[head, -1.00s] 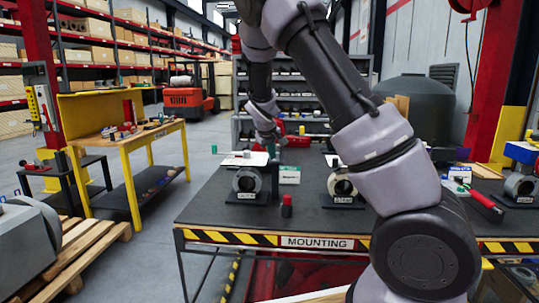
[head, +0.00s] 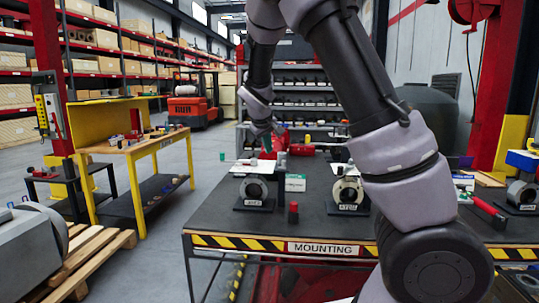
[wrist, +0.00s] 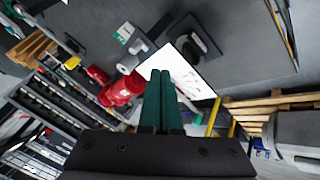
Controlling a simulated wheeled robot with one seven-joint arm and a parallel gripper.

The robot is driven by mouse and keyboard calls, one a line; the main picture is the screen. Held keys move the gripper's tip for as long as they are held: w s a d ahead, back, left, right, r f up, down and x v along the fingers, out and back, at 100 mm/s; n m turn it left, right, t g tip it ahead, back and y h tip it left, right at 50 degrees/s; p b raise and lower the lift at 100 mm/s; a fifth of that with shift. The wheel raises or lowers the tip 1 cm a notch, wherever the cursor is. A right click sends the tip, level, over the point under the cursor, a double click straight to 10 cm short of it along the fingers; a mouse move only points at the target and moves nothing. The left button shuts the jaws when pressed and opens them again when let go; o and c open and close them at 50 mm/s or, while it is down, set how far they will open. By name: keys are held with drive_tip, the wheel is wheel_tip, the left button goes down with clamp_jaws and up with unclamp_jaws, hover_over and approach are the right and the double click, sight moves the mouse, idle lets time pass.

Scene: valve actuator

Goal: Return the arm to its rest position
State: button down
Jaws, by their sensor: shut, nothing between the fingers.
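My arm (head: 352,75) rises from the lower right, bends above the top of the head view and comes down over the mounting table (head: 225,225). My gripper (head: 267,145) is small there, above the table's back part. In the wrist view my gripper (wrist: 160,75) shows two dark green fingers pressed together, with nothing between them. I cannot tell the exact height of the fingers above the table.
Two ring-shaped parts on stands, the left ring (head: 254,188) and the right ring (head: 347,190), stand near a small red object (head: 293,212). Red equipment (wrist: 122,90) shows beyond the fingers. A yellow bench (head: 130,150) and a pallet (head: 95,255) are left; floor between is clear.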

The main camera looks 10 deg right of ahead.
drive_tip(key=shift+s+a+r, duration=0.1)
drive_tip(key=shift+s+r, duration=0.1)
drive_tip(key=shift+r, duration=0.05)
drive_tip(key=s+d+r+m+y, duration=0.1)
drive_tip(key=s+r, duration=0.3)
drive_tip(key=s, duration=0.7)
drive_tip(key=s+d+r+m+y, duration=0.2)
drive_tip(key=s+d+r+m, duration=0.1)
drive_tip(key=s, duration=0.8)
drive_tip(key=s+d+r+m+y, duration=0.2)
drive_tip(key=s+d+r+m, duration=0.1)
drive_tip(key=s, duration=0.8)
wheel_tip(320, 180, up, 2)
drive_tip(key=shift+r+m, duration=0.1)
drive_tip(key=shift+m, duration=0.5)
